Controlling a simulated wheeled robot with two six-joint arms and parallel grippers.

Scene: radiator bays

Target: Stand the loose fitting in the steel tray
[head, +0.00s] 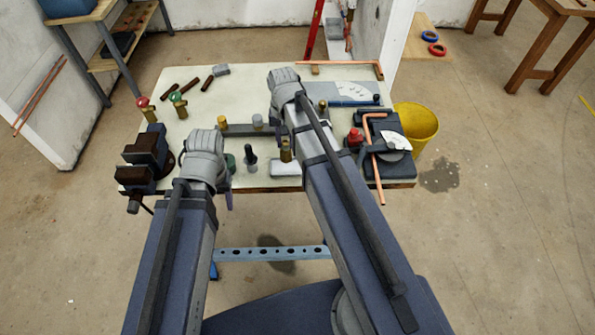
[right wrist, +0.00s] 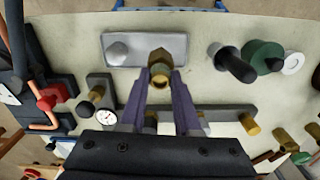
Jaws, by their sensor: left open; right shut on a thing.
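The loose brass fitting (right wrist: 160,68) is held between the purple fingers of my right gripper (right wrist: 161,84), which is shut on it. It looks upright, its open end facing the wrist camera. The steel tray (right wrist: 175,46) is a shallow grey rectangle. The fitting overlaps the tray's edge in the right wrist view; I cannot tell if it touches. In the head view the fitting (head: 286,152) shows just beyond the tray (head: 287,171). My left gripper (head: 229,190) is open near the bench's front edge, partly hidden by its arm.
A black-handled tool (head: 249,157) and a green-topped piece stand left of the tray. A grey rail (right wrist: 220,113) with brass pieces lies behind. A vise (head: 145,160) is at left, a pipe bender (head: 392,150) at right, and a yellow bucket (head: 415,125) beyond the bench.

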